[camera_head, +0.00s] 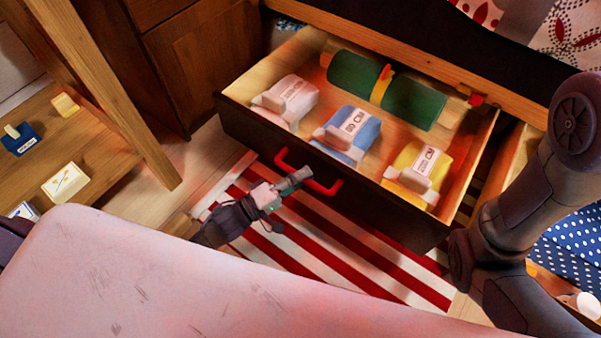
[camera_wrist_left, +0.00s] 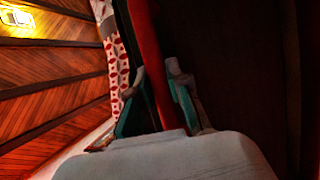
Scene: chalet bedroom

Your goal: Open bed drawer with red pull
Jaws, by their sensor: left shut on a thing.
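The bed drawer (camera_head: 240,120) with the red pull stands well open, its dark front facing me in the head view. The red pull (camera_head: 329,188) is a bar across the drawer front. My left gripper (camera_head: 294,181) is shut on the red pull near its middle and hides part of it. In the left wrist view the red pull (camera_wrist_left: 148,55) runs between the two fingers of the left gripper (camera_wrist_left: 155,98). My right arm shows at the right of the head view, but its gripper is out of frame.
The drawer holds a green roll (camera_head: 355,75) and white, blue and yellow packets (camera_head: 352,132). A red-and-white striped rug (camera_head: 385,265) lies under it. A wooden shelf (camera_head: 95,155) with small boxes stands at the left. A pale surface (camera_head: 180,280) fills the front.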

